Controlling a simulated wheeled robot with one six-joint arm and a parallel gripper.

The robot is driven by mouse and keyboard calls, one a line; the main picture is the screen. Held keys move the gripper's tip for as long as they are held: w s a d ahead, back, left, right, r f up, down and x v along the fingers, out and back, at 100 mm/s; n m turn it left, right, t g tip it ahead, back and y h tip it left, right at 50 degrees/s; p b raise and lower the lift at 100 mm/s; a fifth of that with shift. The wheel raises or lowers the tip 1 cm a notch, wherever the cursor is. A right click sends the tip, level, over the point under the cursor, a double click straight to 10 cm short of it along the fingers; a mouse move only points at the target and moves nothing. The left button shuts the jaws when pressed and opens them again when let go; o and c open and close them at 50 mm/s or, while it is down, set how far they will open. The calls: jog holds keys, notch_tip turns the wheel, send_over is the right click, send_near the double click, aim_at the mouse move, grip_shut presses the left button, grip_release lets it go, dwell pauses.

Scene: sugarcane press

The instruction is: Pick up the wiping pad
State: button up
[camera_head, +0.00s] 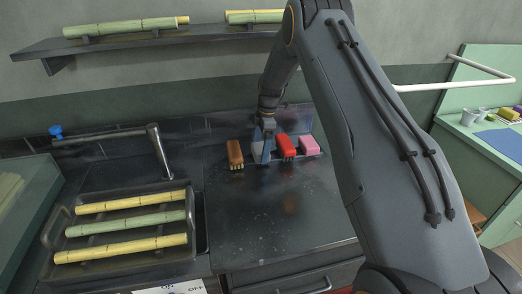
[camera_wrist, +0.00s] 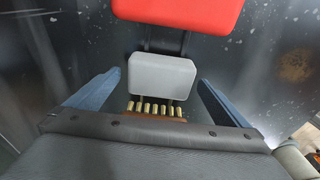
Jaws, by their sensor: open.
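A light grey block (camera_wrist: 162,77), which looks like the wiping pad, lies in the wrist view between the tips of my gripper's two blue fingers. My gripper (camera_wrist: 158,82) is open, with a gap on each side of the block. In the head view my gripper (camera_head: 263,150) points down at the row of cleaning items at the back of the dark counter. It partly hides the grey block (camera_head: 256,153) there.
A red brush (camera_head: 287,147) and a pink block (camera_head: 309,145) sit right of my gripper; a brown brush (camera_head: 235,154) with brass bristles sits left. A sink (camera_head: 201,222) with a rack of cane and a faucet (camera_head: 160,150) is further left. The front counter is clear.

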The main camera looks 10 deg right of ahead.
aim_at(260, 148)
jog(key=shift+f, duration=0.55)
jog(key=c, duration=1.2)
jog(key=shift+r, duration=0.2)
jog(key=shift+s+r+b, duration=0.1)
jog(key=shift+s+b, duration=0.05)
jog(key=shift+b, duration=0.3)
notch_tip(260, 148, up, 6)
jog(key=b, duration=0.2)
jog(key=shift+b, duration=0.4)
jog(key=s+b, duration=0.2)
jog(key=s, duration=0.8)
jog(key=s+b, duration=0.2)
jog(key=s, duration=0.7)
jog(key=shift+s+r, duration=0.2)
jog(key=shift+s, duration=0.2)
